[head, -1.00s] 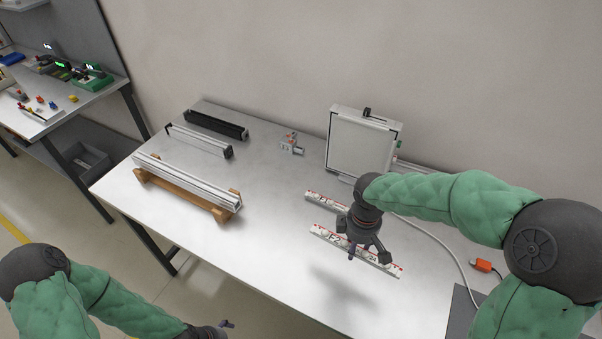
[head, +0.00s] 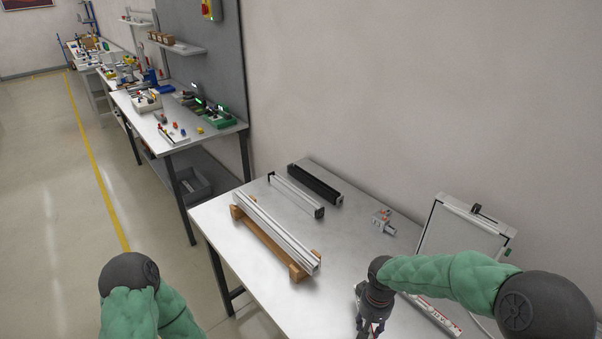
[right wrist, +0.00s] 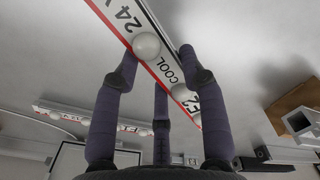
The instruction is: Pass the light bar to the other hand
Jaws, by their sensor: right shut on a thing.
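A white light bar (right wrist: 172,76) with a red edge, round white domes and the letters "24V" and "COOL" crosses the right wrist view at a slant. My right gripper (right wrist: 159,62) is shut on it, with fingers on both sides of the bar. In the head view the right gripper (head: 371,328) is at the bottom edge, right of the wooden rack; most of the held bar is cut off or hidden there. My left arm shows at the lower left of the head view, but its gripper is out of frame.
A second light bar (head: 436,318) lies on the table (head: 345,245). A wooden rack (head: 262,240) carries a silver profile. Behind are a thin rail (head: 296,194), a black bar (head: 316,184), a small metal part (head: 383,221) and a white framed panel (head: 462,226).

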